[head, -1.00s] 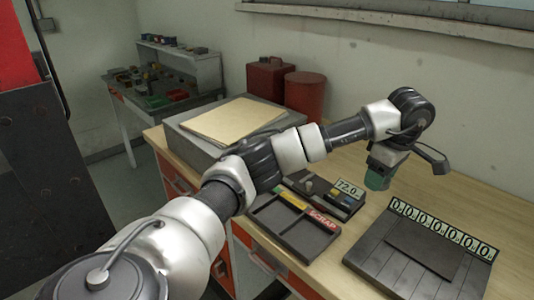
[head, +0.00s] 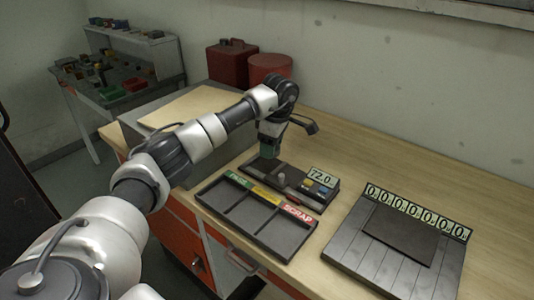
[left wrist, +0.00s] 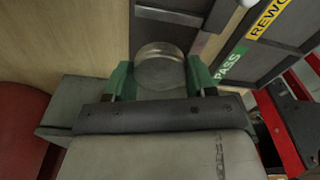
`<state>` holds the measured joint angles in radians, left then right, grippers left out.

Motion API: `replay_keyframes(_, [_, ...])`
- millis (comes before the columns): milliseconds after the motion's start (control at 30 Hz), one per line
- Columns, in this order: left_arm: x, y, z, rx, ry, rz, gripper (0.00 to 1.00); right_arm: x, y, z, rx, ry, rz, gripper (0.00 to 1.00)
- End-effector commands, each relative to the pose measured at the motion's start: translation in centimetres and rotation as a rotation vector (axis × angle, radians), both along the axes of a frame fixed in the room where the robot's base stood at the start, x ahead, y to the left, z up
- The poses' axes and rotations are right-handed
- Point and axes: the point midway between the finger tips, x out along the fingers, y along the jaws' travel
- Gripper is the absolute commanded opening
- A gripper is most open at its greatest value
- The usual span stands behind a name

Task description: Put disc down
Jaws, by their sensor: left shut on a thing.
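My left gripper (head: 269,158) points down at the left end of the dark gauge block (head: 265,171), behind the sorting tray (head: 256,224). In the left wrist view its green fingers (left wrist: 160,80) are shut on a round metallic disc (left wrist: 160,66). In the head view the disc is hidden by the gripper. I cannot tell whether the disc touches the block. The tray has three empty compartments, labelled green PASS (left wrist: 229,66), yellow REWORK (left wrist: 268,18) and red SCRAP (head: 298,213). My right gripper is not in view.
The gauge block carries a 72.0 display (head: 322,176), a small knob (head: 281,179) and coloured buttons. A slatted plate (head: 400,241) with a number strip stands to the right. Red canisters (head: 270,68) stand at the back. Wooden bench top is clear behind the blocks.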

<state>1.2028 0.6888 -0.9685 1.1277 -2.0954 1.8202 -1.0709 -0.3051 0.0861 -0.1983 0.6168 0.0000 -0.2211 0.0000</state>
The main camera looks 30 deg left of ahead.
Motion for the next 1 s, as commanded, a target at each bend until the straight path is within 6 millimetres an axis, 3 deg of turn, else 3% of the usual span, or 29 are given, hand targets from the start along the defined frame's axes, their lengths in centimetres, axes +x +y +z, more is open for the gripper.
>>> replay_keyframes(267, [0.0, 1.2, -1.4, -0.001, 0.000, -0.002, 0.21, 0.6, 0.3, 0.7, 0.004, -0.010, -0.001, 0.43])
replay_keyframes(500, [-0.1, 1.2, -4.5, -0.001, 0.000, -0.001, 0.21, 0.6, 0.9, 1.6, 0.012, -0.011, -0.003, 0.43])
replay_keyframes(867, [0.0, 1.2, -5.1, -0.001, -0.002, -0.001, 0.21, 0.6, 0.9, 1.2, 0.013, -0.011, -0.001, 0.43])
replay_keyframes(900, [0.0, 1.2, -5.0, -0.001, -0.001, -0.001, 0.61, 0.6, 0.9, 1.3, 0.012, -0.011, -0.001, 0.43])
replay_keyframes(933, [0.0, 1.2, -5.0, 0.000, -0.001, -0.001, 0.66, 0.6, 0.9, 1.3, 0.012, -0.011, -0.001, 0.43])
replay_keyframes(1000, [-0.1, 1.2, -5.0, 0.000, -0.001, -0.001, 0.66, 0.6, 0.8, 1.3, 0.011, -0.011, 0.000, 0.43])
